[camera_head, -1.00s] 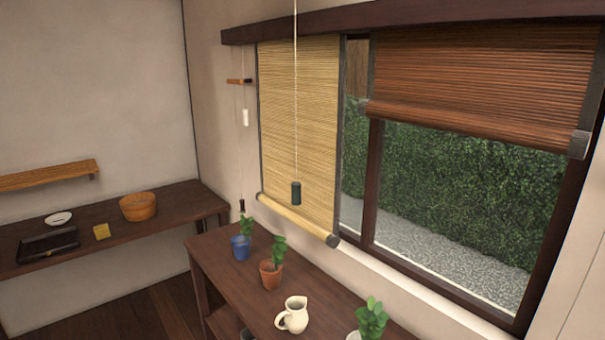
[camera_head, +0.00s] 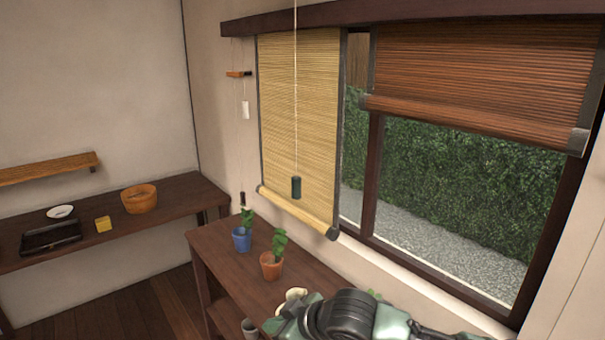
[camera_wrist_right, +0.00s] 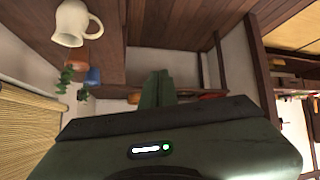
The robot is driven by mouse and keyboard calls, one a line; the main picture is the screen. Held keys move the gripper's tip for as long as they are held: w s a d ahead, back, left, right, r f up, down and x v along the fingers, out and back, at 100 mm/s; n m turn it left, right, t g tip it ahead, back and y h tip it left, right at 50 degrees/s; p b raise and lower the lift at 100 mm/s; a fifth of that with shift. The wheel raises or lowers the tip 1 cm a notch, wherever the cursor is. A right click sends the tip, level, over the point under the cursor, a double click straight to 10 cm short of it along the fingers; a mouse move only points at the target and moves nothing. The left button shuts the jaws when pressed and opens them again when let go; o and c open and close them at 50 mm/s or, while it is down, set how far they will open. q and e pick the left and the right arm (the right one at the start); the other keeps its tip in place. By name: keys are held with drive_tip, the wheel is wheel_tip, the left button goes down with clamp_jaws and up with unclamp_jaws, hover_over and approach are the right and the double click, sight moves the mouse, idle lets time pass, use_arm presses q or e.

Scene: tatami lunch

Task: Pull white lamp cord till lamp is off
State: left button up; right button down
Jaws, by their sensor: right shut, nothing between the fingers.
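A thin white cord (camera_head: 296,100) hangs from above the top edge of the head view, in front of the tan blind. A dark green cylindrical pull (camera_head: 296,187) hangs at its lower end. No lamp shows, so I cannot tell whether it is lit. My right gripper (camera_head: 272,325) is low in the head view, below and apart from the pull, over the front bench. In the right wrist view its green fingers (camera_wrist_right: 158,74) are together with nothing between them. My left gripper is out of view.
A bench (camera_head: 215,246) under the window holds a blue pot (camera_head: 242,240), a terracotta pot (camera_head: 271,267) and a cream pitcher (camera_wrist_right: 71,22), mostly hidden by my arm in the head view. Another cord with a white tag (camera_head: 246,110) hangs by the wall. Two blinds cover the window partly.

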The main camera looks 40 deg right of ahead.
drive_tip(key=w+d+r+m+t, duration=0.1)
drive_tip(key=w+d+r+t, duration=0.1)
drive_tip(key=d+r, duration=0.4)
drive_tip(key=w+d+r+m+t+h, duration=0.1)
drive_tip(key=d+r, duration=0.5)
drive_tip(key=r, duration=0.9)
drive_tip(key=w+d+r+m+t+h, duration=0.1)
drive_tip(key=w+d+r+m+t, duration=0.1)
drive_tip(key=d+r, duration=0.5)
wheel_tip(320, 180, up, 4)
drive_tip(key=shift+w+f+t, duration=0.2)
drive_tip(key=shift+w+t, duration=0.1)
drive_tip(key=shift+w, duration=0.05)
drive_tip(key=shift+w+a, duration=0.1)
drive_tip(key=p, duration=0.6)
hover_over(296, 188)
drive_tip(key=s, duration=0.1)
wheel_tip(296, 188, down, 2)
drive_tip(key=f, duration=0.3)
drive_tip(key=d+f, duration=0.1)
drive_tip(key=shift+s+f, duration=0.2)
drive_tip(key=shift+s, duration=0.15)
